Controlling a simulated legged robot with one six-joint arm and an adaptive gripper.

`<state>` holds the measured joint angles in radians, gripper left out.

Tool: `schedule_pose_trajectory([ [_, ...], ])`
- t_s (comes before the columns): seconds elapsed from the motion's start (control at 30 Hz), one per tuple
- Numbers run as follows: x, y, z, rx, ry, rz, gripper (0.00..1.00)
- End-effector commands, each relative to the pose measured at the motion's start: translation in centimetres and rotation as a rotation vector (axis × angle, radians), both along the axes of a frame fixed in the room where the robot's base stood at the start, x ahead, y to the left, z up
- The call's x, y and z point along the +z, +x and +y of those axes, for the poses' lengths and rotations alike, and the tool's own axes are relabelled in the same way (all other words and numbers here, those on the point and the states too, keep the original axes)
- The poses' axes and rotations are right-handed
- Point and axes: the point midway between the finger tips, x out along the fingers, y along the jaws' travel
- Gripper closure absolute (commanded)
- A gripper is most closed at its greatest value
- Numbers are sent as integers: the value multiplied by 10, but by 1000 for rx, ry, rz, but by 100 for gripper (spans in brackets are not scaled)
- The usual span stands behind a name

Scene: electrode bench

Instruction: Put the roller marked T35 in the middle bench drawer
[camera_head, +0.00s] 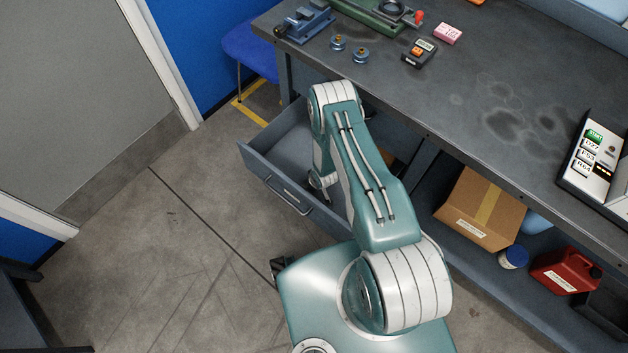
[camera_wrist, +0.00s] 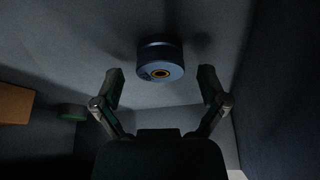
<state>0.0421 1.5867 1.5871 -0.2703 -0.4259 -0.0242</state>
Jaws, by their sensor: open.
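An open drawer (camera_head: 262,172) sticks out from under the left part of the bench. My gripper (camera_head: 321,190) is down at the drawer, partly hidden by my arm in the head view. In the wrist view a blue roller (camera_wrist: 160,63) with a brass-coloured centre sits on the drawer floor (camera_wrist: 55,65). It lies just beyond and between my spread fingertips (camera_wrist: 160,84), apart from both. My gripper is open and empty. I cannot read a mark on this roller. Two similar rollers (camera_head: 338,42) (camera_head: 360,55) stand on the bench top; their marks are unreadable.
In the wrist view an orange-brown block (camera_wrist: 15,103) and a green round thing (camera_wrist: 72,112) lie at the left. A small meter (camera_head: 420,53), a pink pad (camera_head: 447,34) and a control box (camera_head: 592,160) stand on the bench (camera_head: 450,105). A carton (camera_head: 480,207) sits below.

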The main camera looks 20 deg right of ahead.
Motion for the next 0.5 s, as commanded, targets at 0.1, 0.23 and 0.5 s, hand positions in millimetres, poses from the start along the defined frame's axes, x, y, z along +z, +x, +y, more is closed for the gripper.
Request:
schedule_pose_trajectory([
  [0.1,11,-3,-1,0,0,-1,7],
  [0.23,31,-11,-3,0,0,-1,7],
  [0.5,78,-30,-8,0,0,-2,7],
])
